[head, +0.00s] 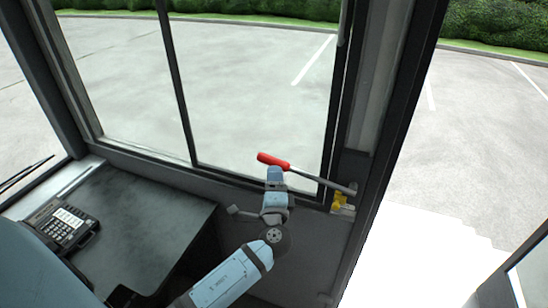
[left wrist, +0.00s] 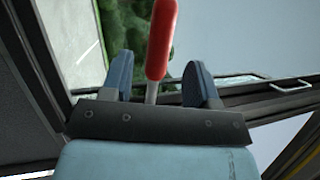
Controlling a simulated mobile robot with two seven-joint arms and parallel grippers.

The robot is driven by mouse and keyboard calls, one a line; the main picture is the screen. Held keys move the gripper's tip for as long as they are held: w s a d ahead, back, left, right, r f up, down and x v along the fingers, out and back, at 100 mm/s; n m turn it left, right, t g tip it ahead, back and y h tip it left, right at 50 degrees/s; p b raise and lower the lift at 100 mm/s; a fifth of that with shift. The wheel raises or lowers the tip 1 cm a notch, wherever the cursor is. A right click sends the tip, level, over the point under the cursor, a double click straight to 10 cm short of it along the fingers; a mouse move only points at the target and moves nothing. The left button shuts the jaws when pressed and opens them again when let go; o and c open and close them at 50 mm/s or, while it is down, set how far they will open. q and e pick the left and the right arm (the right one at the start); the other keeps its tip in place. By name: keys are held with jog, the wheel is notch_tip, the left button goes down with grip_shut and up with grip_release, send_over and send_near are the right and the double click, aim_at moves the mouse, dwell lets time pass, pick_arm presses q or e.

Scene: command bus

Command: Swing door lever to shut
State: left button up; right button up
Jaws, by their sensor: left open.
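The door lever has a red grip (head: 272,160) and a grey metal rod (head: 325,183). The rod runs right to a yellow mount (head: 342,203) at the foot of the door post, and the grip points left. My left gripper (head: 274,174) is open just below the red grip in the head view. In the left wrist view, the red grip (left wrist: 161,38) stands between the two blue fingers of the left gripper (left wrist: 160,72), with a gap on each side. Contact is not visible. My right gripper is not in view.
A window with dark frame bars (head: 180,90) lies behind the lever. A dark dashboard (head: 135,215) with a keypad phone (head: 66,226) is at the left. The doorway right of the post (head: 385,140) shows bright ground outside. A dark framed panel (head: 520,280) stands at bottom right.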

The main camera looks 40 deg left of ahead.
aim_at(273, 162)
pick_arm(q)
jog(key=p+x, duration=0.1)
jog(key=x, duration=0.5)
jog(key=shift+a, duration=0.1)
jog(key=shift+c, duration=0.5)
grip_shut()
